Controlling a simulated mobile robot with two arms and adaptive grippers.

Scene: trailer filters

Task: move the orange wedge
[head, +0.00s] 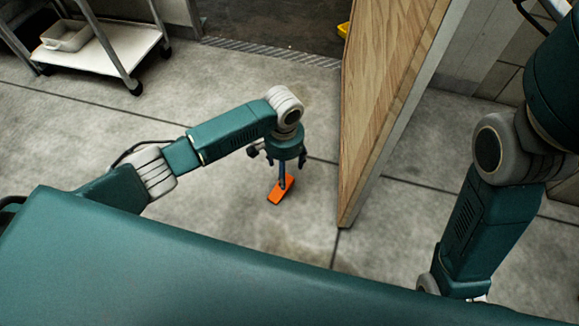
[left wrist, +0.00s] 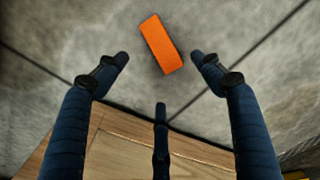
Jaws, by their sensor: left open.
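The orange wedge (head: 279,191) lies on the grey floor, a little to the left of the wooden door's lower end. In the left wrist view the orange wedge (left wrist: 161,45) lies beyond the fingertips, between the lines of the two outer fingers. My left gripper (head: 284,170) points down above the wedge, and one finger covers part of it in the head view. In the left wrist view my left gripper (left wrist: 160,75) is open with nothing between its fingers. My right arm shows at the right of the head view, but its gripper is out of sight.
The wooden door (head: 385,100) stands open just right of the wedge; its face also fills the lower left wrist view (left wrist: 100,150). A metal cart (head: 110,45) with a white tray (head: 68,36) stands at the upper left. Floor left of the wedge is clear.

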